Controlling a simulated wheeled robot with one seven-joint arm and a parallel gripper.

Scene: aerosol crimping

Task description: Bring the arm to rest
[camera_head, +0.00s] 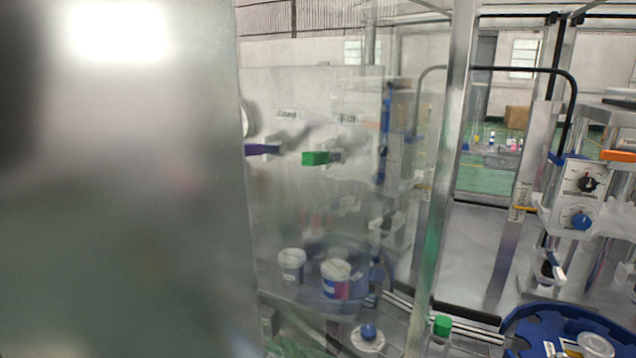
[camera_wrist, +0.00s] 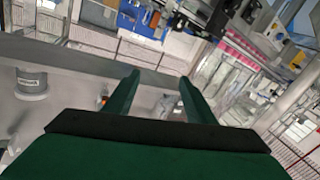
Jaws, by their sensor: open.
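My gripper (camera_wrist: 158,85) shows in the wrist view as two dark green fingers set well apart on a dark bar. It is open, and nothing is between the fingertips. Behind the fingers lies a grey surface, and the view is tilted. In the head view my gripper cannot be made out; a large blurred grey shape fills the left part of the picture and hides what is behind it.
Head view: a clear panel (camera_head: 310,100) shows white tubs (camera_head: 291,262), and a metal post (camera_head: 447,150) stands beside it. At right are a dial unit (camera_head: 583,195) and blue rotary plate (camera_head: 560,325). A grey cylinder (camera_wrist: 32,82) shows in the wrist view.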

